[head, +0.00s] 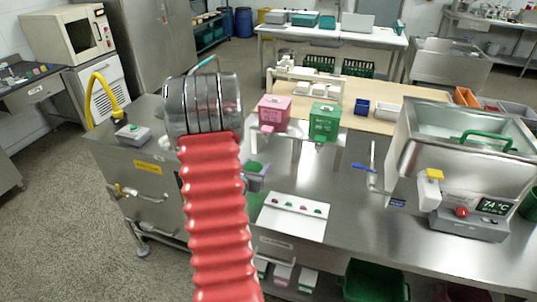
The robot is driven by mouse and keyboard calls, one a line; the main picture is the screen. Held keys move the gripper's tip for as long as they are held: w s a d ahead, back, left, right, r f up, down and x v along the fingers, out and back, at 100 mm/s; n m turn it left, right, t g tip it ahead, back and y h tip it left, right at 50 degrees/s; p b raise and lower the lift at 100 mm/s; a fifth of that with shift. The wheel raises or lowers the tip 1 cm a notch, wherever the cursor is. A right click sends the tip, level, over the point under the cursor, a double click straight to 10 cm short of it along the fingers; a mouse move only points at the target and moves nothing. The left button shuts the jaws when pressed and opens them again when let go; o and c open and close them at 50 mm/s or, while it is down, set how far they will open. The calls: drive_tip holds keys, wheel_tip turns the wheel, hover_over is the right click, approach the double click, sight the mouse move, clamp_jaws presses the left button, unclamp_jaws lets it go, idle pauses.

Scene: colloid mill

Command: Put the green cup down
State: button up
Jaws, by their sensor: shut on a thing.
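My red ribbed arm rises through the left middle of the head view and ends in a shiny metal wrist. My gripper (203,95) is at that end, above the left part of the steel bench, with its fingers mostly hidden behind the wrist. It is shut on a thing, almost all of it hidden. A thin blue-green curved edge, perhaps the green cup (205,63), shows just above the wrist. I cannot make out the cup's body or its tilt.
The steel bench (345,215) has bare room right of centre. On it are a pink box (274,111), a green box (325,121), a white button panel (293,216), a blue-handled valve (363,168) and a steel bath (460,160) reading 74 °C.

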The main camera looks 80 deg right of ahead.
drive_tip(key=d, duration=0.5)
drive_tip(key=s+d, duration=0.1)
drive_tip(key=d, duration=0.9)
drive_tip(key=shift+s, duration=0.25)
drive_tip(key=shift+d, duration=0.2)
drive_tip(key=shift+d+f, duration=0.2)
drive_tip(key=shift+f, duration=1.5)
drive_tip(key=shift+f, duration=0.1)
drive_tip(key=o, duration=1.2)
